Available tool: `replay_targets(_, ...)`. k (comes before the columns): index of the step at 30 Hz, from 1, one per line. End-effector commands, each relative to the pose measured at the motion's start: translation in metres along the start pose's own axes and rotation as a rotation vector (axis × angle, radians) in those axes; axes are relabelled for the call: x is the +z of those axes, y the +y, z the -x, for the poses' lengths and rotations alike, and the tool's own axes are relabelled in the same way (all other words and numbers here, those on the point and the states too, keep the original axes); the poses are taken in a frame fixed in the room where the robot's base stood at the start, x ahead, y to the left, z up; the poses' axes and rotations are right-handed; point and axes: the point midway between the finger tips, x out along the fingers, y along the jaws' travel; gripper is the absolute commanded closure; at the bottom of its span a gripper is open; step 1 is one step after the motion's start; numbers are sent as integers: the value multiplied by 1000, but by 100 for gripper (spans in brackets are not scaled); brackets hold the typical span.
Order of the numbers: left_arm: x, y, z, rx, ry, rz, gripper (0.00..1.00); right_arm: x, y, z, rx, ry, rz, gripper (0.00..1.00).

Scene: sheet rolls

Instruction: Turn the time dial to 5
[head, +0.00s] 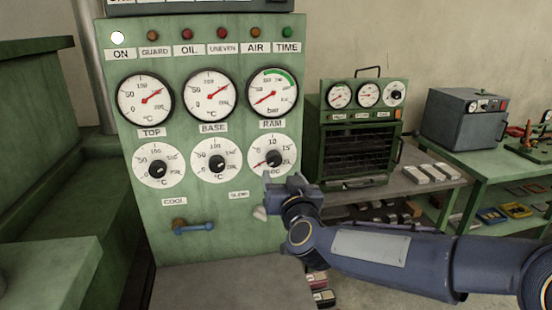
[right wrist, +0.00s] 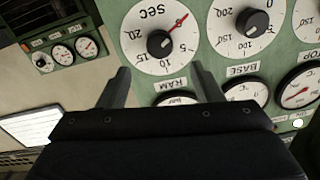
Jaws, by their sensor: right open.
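The time dial (head: 273,158) is the white dial with a black knob at the lower right of the green panel, marked in seconds. It also shows upside down in the right wrist view (right wrist: 140,22). Its red pointer slants to the lower left in the head view, near the low end of the scale, not at 5. My right gripper (head: 285,184) is just below and in front of the dial. In the right wrist view its fingers (right wrist: 162,80) are apart with nothing between them, and the knob (right wrist: 160,43) lies beyond their tips. My left gripper is not in view.
Two other knob dials (head: 217,160) sit left of the time dial, with gauges (head: 272,93) above. A blue-handled lever (head: 194,227) sticks out below. To the right stand a green oven (head: 356,150) and a grey box (head: 464,119) on benches.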

Motion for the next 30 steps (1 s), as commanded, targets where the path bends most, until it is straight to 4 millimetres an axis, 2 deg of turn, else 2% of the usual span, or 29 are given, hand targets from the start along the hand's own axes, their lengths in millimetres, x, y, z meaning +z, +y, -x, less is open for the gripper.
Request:
replay_targets(5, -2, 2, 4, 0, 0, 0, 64, -1, -2, -16, 15, 10, 4, 41)
replay_targets(12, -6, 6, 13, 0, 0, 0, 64, -2, -1, -55, 15, 9, 2, 41)
replay_targets(18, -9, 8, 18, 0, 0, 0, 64, -1, 0, -76, 14, 10, 3, 41)
replay_targets(28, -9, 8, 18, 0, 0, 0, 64, 0, 0, -81, 13, 10, 3, 41)
replay_targets(30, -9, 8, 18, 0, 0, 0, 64, 0, 0, -81, 13, 10, 3, 48)
